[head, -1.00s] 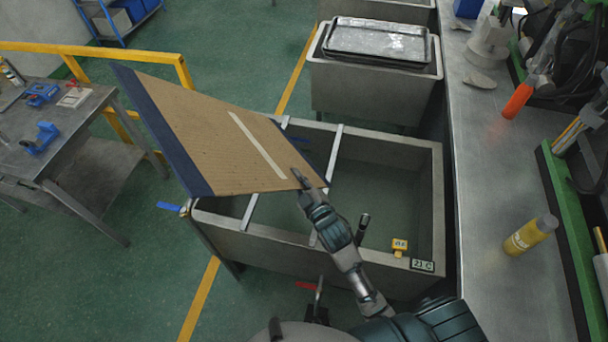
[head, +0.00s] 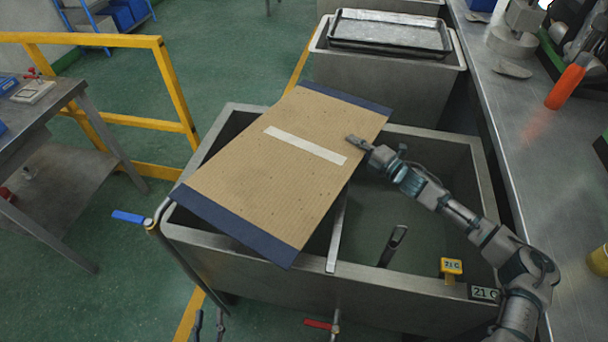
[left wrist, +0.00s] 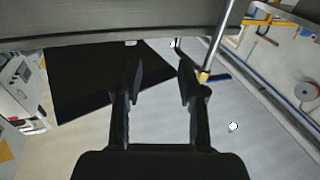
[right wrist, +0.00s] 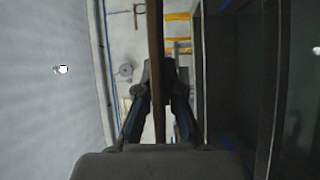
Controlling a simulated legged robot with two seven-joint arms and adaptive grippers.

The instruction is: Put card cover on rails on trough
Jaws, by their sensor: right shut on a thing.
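The card cover (head: 245,190) is a brown cardboard sheet with navy ends and a pale strip. It lies askew over the left part of the grey trough (head: 250,283), above the rails. The front of one pale rail (head: 337,235) shows; the other is hidden. I cannot tell whether the cover touches them. My right gripper (head: 357,143) is shut on the cover's right edge; the right wrist view shows the cover edge-on (right wrist: 155,30) between the fingers (right wrist: 155,100). My left gripper (head: 209,318) is low in front of the trough, open and empty in the left wrist view (left wrist: 161,85).
A metal bench (head: 520,130) stands right, a yellow railing (head: 180,85) left.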

